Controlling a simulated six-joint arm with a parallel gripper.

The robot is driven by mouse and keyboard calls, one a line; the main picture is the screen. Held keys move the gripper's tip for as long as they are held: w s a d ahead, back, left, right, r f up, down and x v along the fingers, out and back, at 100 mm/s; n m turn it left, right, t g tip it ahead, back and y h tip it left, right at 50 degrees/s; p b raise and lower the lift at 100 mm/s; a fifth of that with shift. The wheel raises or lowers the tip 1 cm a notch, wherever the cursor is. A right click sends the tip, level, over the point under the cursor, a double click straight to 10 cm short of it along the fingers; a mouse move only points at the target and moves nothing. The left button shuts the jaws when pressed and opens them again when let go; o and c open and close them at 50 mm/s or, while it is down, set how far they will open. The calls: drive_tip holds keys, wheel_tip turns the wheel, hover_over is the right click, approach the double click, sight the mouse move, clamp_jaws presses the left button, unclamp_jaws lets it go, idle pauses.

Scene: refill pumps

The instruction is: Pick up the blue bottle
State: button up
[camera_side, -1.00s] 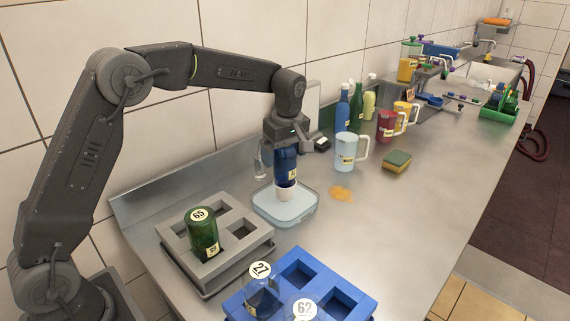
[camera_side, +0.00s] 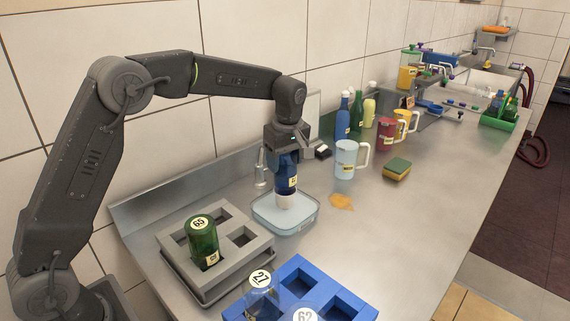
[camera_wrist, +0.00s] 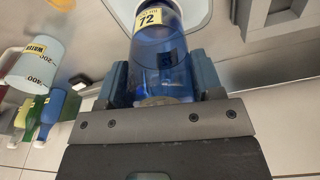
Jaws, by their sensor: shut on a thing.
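My gripper (camera_side: 286,150) is shut on a blue bottle (camera_side: 286,178). The bottle points downward with its white cap at the bottom, over a pale blue-white tray (camera_side: 262,216). I cannot tell whether the cap touches the tray. In the wrist view the bottle (camera_wrist: 158,55) sits between the two fingers of my gripper (camera_wrist: 160,85) and shows a yellow label reading 72. Another blue bottle (camera_side: 342,118) stands upright at the back, beside a green one.
A grey rack (camera_side: 180,236) holds a green bottle (camera_side: 203,243) marked 65. A blue rack (camera_side: 345,290) at the front holds bottles marked 27 and 62. A pale jug (camera_side: 346,158), a sponge (camera_side: 397,169) and an orange spill (camera_side: 341,201) lie to the right.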

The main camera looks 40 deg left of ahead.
drive_tip(key=r, duration=0.4)
drive_tip(key=shift+s+a+r, duration=0.15)
drive_tip(key=shift+a+r, duration=0.1)
drive_tip(key=shift+a, duration=0.1)
drive_tip(key=s+a+r, duration=0.5)
drive_tip(key=a+r, duration=0.4)
drive_tip(key=r, duration=0.3)
drive_tip(key=shift+s+a+r, duration=0.15)
drive_tip(key=shift+s+a, duration=0.05)
drive_tip(key=shift+s, duration=0.1)
drive_tip(key=s+d+f+m, duration=0.1)
drive_tip(key=d+f+m, duration=0.15)
drive_tip(key=d, duration=0.65)
drive_tip(key=s+d+f+m, duration=0.15)
drive_tip(key=d+f, duration=0.25)
drive_tip(key=d, duration=0.5)
drive_tip(key=s+d+f+m, duration=0.2)
drive_tip(key=s+d+f, duration=0.2)
drive_tip(key=d, duration=0.2)
drive_tip(key=s+d+f+m+t, duration=0.1)
drive_tip(key=s+d+f+m, duration=0.2)
drive_tip(key=d, duration=0.3)
drive_tip(key=shift+s+d+f+h, duration=0.3)
drive_tip(key=shift+s+d+f, duration=0.05)
drive_tip(key=shift+s+f, duration=0.4)
